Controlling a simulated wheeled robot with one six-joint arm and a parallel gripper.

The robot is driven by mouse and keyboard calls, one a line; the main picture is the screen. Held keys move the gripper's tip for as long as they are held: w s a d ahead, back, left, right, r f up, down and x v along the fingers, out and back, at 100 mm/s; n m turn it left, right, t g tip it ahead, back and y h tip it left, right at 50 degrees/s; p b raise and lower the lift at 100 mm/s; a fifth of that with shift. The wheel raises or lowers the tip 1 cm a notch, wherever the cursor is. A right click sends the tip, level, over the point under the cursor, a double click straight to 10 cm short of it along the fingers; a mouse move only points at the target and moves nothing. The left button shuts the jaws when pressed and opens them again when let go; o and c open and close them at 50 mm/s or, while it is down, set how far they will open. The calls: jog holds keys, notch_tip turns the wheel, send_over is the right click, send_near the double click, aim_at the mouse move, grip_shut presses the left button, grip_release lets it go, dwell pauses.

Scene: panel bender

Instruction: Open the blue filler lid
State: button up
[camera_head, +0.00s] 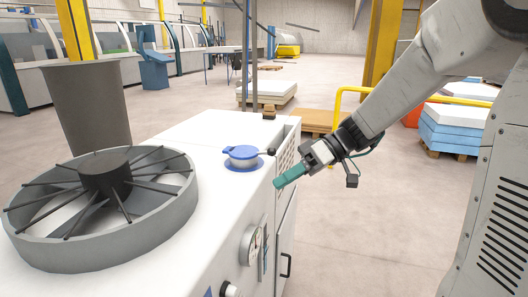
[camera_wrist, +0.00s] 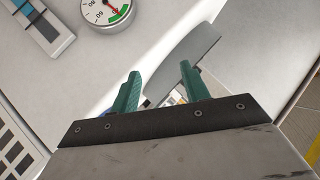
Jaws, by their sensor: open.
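The blue filler lid (camera_head: 242,152) sits flat on a short pale neck with a blue collar, on top of the white machine cabinet (camera_head: 205,130). It looks closed. My gripper (camera_head: 279,184), with green fingers, is at the cabinet's right edge, to the right of the lid and nearer the camera, apart from it. In the wrist view the two fingers (camera_wrist: 160,86) are spread with a gap between them and hold nothing. A grey curved piece (camera_wrist: 185,55) shows beyond them. Small blue bits beside the left finger cannot be identified for sure.
A large grey fan ring (camera_head: 180,205) with dark spokes stands on the cabinet to the left. A black knob (camera_head: 271,153) is at the cabinet's right edge by the lid. A round gauge (camera_wrist: 106,12) is on the cabinet. Open floor (camera_head: 370,230) lies to the right.

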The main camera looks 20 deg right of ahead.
aim_at(268, 151)
jog(key=w+d+n+t+y, duration=0.2)
jog(key=w+d+n+t, duration=0.15)
jog(key=w, duration=0.35)
jog(key=w+d+n+t+y, duration=0.2)
jog(key=w+d+n+t, duration=0.15)
jog(key=w, duration=0.35)
jog(key=shift+m, duration=0.6)
jog(key=x, duration=0.7)
jog(key=shift+a+f, duration=0.15)
jog(key=shift+f, duration=0.1)
jog(key=shift+s, duration=0.1)
grip_shut()
